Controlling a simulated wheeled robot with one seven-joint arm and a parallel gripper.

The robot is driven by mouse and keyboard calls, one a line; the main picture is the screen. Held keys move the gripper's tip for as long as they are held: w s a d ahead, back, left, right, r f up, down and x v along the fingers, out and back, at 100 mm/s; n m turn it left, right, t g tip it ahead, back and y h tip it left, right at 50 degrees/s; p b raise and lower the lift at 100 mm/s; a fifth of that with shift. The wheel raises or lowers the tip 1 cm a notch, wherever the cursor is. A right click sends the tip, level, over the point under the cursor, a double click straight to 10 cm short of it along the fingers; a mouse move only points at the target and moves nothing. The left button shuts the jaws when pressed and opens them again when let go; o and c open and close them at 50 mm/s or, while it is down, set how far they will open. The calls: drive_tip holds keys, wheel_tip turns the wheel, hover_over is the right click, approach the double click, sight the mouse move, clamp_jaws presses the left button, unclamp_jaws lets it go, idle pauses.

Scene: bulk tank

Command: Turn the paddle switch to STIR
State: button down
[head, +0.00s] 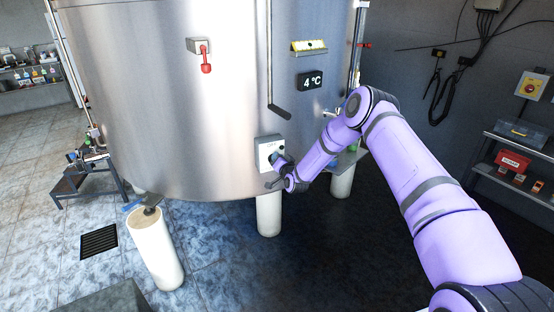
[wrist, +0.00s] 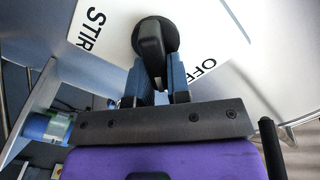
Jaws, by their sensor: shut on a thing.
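The paddle switch (wrist: 151,42) is a black knob with a paddle handle on a white plate (wrist: 105,22) in the wrist view. The plate reads STIR to the left of the knob and OFF to the lower right. The paddle points down between the labels, toward my gripper. My gripper (wrist: 154,80) is shut on the paddle, with a blue finger on each side of it. In the head view the switch box (head: 268,150) is a light grey box low on the tank, and my gripper (head: 276,163) reaches it from the lower right, hiding part of its front.
The large steel tank (head: 150,110) fills the middle. Above the box are a 4 °C display (head: 310,82), a black-ended lever (head: 279,111) and a red-handled valve (head: 206,62). White tank legs (head: 268,214) stand below. A stepped stand (head: 88,182) is at the left, shelves (head: 519,150) at the right.

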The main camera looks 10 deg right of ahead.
drive_tip(key=m, duration=0.4)
drive_tip(key=f+m, duration=0.1)
drive_tip(key=m, duration=0.1)
drive_tip(key=shift+d+m, duration=0.3)
drive_tip(key=shift+d, duration=0.1)
drive_tip(key=m, duration=0.2)
drive_tip(key=f+m, duration=0.1)
drive_tip(key=m, duration=0.2)
drive_tip(key=shift+f+m, duration=0.1)
drive_tip(key=shift+m, duration=0.3)
drive_tip(key=c, duration=1.1)
unclamp_jaws()
drive_tip(key=s, duration=0.3)
drive_tip(key=s+d, duration=0.1)
drive_tip(key=s, duration=0.6)
drive_tip(key=shift+s+d, duration=0.2)
drive_tip(key=shift+s, duration=0.15)
